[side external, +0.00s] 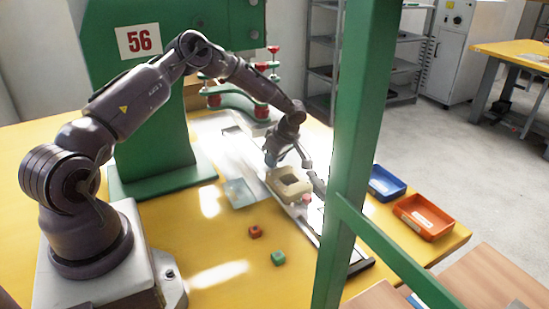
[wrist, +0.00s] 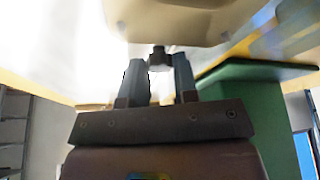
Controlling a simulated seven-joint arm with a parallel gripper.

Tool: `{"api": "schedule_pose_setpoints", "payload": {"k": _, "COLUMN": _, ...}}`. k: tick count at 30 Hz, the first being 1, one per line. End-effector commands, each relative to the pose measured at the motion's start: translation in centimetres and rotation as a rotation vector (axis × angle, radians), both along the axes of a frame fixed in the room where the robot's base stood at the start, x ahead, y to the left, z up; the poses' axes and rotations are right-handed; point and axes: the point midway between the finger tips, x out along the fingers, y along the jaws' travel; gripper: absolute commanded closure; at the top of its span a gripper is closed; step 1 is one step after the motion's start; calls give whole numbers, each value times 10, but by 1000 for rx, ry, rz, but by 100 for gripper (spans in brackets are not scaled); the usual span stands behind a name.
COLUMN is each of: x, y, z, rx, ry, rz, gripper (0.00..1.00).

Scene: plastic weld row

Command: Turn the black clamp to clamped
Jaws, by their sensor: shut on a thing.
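The black clamp (wrist: 159,57) shows in the wrist view as a small dark piece between the two fingertips. My gripper (wrist: 159,70) is shut on it, one finger on each side. The beige part also fills the top of the wrist view (wrist: 175,20).
A green post (side external: 355,130) stands close to the right of the work. A red block (side external: 255,231) and a green block (side external: 278,258) lie on the yellow table in front. A blue bin (side external: 387,184) and an orange bin (side external: 423,217) stand at right.

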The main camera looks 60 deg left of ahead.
Motion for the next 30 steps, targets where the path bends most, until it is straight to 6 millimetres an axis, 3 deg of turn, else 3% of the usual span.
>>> {"api": "schedule_pose_setpoints", "payload": {"k": 20, "x": 1, "y": -1, "z": 1, "rx": -1, "ry": 2, "rz": 71, "gripper": 96}}
{"api": "schedule_pose_setpoints", "payload": {"k": 21, "x": 1, "y": -1, "z": 1, "rx": -1, "ry": 1, "rz": 71, "gripper": 63}}
{"api": "schedule_pose_setpoints", "payload": {"k": 23, "x": 1, "y": -1, "z": 1, "rx": -1, "ry": 1, "rz": 71, "gripper": 50}}
{"api": "schedule_pose_setpoints", "payload": {"k": 30, "x": 0, "y": -1, "z": 0, "rx": -2, "ry": 3, "rz": 70, "gripper": 47}}
